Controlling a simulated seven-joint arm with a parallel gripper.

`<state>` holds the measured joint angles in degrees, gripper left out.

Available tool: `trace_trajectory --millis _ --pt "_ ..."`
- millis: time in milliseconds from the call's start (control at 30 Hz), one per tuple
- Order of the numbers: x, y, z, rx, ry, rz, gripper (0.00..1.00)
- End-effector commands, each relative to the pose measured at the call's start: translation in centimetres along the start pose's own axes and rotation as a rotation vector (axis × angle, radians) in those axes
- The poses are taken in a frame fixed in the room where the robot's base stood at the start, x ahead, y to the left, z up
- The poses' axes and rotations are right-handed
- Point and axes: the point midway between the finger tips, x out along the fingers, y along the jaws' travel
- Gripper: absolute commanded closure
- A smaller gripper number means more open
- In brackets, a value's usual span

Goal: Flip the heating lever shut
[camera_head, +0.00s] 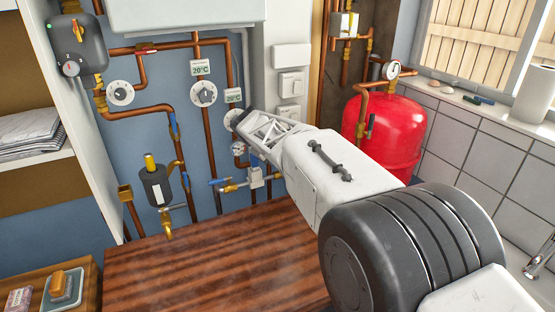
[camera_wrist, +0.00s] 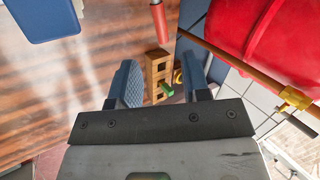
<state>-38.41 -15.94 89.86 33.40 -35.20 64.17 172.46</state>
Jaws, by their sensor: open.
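My gripper (camera_wrist: 160,75) is open in the wrist view, its two blue-grey fingers apart. In the head view my gripper's fingers are hidden behind my white arm, which reaches towards the pipe wall. Several levers sit on the copper pipes: a red one (camera_head: 146,50) at the top left, a blue one (camera_head: 173,125) on the vertical pipe and a blue one (camera_head: 219,180) lower down. I cannot tell which is the heating lever.
A red tank (camera_head: 385,133) with a gauge (camera_head: 392,69) stands right of my arm. A brown wooden top (camera_head: 215,262) lies below the pipes, its visible part clear. Two dials (camera_head: 120,93) (camera_head: 204,93) are on the blue wall. Shelving (camera_head: 65,180) borders the left.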

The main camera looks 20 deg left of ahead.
Motion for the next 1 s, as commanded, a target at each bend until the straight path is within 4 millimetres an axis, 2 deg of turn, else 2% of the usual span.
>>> trace_trajectory --millis 133,400,667,1000 --pt "0.0 0.0 0.0 0.0 0.0 0.0 0.58" --pt "-0.5 -1.2 0.3 -0.027 -0.006 0.009 1.0" --pt "-1.8 -4.2 1.2 -0.165 -0.025 0.053 1.0" --pt "-2.8 -6.6 1.8 -0.493 -0.045 0.129 1.0"
